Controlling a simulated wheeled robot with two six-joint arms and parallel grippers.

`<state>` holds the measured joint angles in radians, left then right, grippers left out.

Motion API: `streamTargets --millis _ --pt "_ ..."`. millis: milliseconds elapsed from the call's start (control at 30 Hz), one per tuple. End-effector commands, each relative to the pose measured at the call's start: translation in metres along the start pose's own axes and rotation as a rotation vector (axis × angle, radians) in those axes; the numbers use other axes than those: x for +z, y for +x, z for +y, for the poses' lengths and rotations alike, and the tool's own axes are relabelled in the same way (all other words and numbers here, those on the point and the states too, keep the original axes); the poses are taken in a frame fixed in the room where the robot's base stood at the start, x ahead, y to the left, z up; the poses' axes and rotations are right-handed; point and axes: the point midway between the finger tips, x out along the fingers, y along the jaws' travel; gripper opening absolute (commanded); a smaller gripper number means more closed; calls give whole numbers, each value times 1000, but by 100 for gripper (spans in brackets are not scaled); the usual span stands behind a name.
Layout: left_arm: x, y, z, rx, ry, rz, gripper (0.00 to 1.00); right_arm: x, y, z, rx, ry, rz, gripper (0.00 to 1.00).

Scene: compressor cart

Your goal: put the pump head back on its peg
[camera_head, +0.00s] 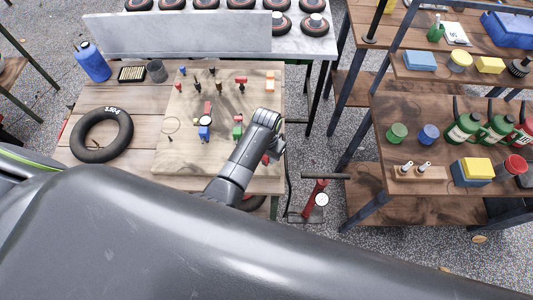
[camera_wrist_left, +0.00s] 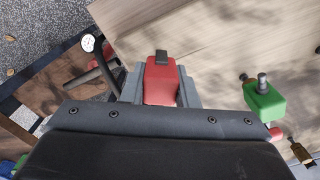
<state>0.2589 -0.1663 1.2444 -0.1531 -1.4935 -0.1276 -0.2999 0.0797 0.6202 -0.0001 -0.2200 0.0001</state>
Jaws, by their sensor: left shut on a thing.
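My left gripper (camera_wrist_left: 160,92) is shut on a red pump head (camera_wrist_left: 161,76) with a black top, one grey finger on each side of it. The wrist view shows it over the pale wooden board (camera_wrist_left: 215,45), close to the board's edge. In the head view my left arm covers the board's right part, and a bit of red (camera_head: 265,159) shows beside it. A green pump head (camera_wrist_left: 264,101) sits to the right in the wrist view. The head view shows a blue pump head (camera_head: 204,133) and several small dark pegs or fittings (camera_head: 219,87). I cannot tell which peg is bare. My right gripper is out of view.
A red floor pump (camera_head: 313,198) stands right of the table. Shelves with bottles and boxes are at the right.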

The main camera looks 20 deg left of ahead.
Motion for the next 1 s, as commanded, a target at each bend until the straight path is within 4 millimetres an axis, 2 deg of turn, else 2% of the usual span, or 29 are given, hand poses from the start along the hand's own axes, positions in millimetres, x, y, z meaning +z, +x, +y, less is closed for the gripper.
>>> streamTargets --millis 300,333,500,800,1000 --pt "0 9 0 0 0 -1 7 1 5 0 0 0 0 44" --pt "0 8 0 0 0 0 31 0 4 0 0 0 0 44" --pt "0 7 0 0 0 0 52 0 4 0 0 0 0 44" --pt "0 6 0 0 0 -1 52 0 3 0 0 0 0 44" --pt "-9 -18 0 0 1 1 52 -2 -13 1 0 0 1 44"
